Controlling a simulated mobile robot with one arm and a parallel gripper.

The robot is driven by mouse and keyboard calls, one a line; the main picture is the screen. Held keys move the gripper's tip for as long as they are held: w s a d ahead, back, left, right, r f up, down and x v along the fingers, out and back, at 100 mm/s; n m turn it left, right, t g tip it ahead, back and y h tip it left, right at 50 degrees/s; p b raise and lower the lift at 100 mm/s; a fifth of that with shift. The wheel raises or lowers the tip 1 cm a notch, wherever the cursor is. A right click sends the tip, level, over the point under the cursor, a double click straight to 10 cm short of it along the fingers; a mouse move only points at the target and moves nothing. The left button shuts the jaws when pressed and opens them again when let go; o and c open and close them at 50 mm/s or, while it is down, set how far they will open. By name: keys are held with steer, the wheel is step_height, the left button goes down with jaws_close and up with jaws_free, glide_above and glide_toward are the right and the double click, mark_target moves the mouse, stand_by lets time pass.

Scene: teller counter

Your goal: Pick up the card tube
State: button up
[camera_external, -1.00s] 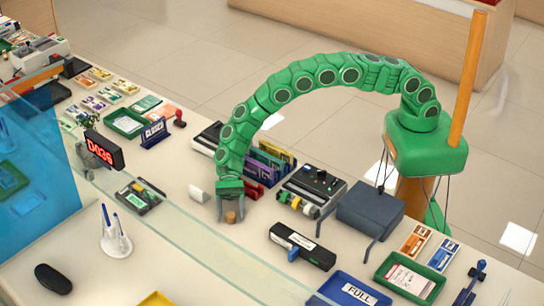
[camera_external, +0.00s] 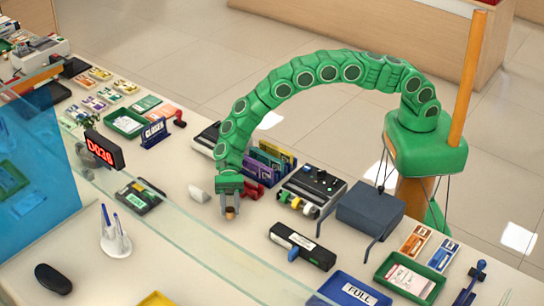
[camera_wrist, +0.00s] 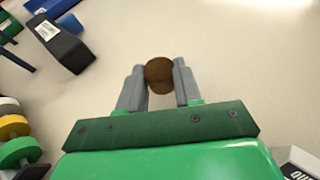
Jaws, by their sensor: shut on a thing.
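The card tube (camera_external: 230,212) is a small brown cylinder, seen nearly end-on as a round brown shape in the wrist view (camera_wrist: 159,75). My gripper (camera_external: 230,207) is shut on it, with one grey finger on each side. In the wrist view the fingers (camera_wrist: 159,84) press against the tube's left and right sides. The tube appears to be just above the counter in the external view. Its far end is hidden from the wrist camera.
A white block (camera_external: 198,194) is just left of my gripper. A black stapler-like device (camera_external: 303,246) lies to the right. Behind are purple and yellow folders (camera_external: 270,165) and a dark console with coloured rolls (camera_external: 312,190). A glass screen (camera_external: 210,237) runs in front.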

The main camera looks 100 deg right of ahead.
steer(key=s+d+r, duration=0.2)
steer(key=s+r, duration=0.3)
steer(key=s, duration=0.1)
steer(key=s+d+r, duration=0.3)
steer(key=s+r, duration=0.3)
steer(key=shift+s+d, duration=0.3)
steer(key=shift+s, duration=0.1)
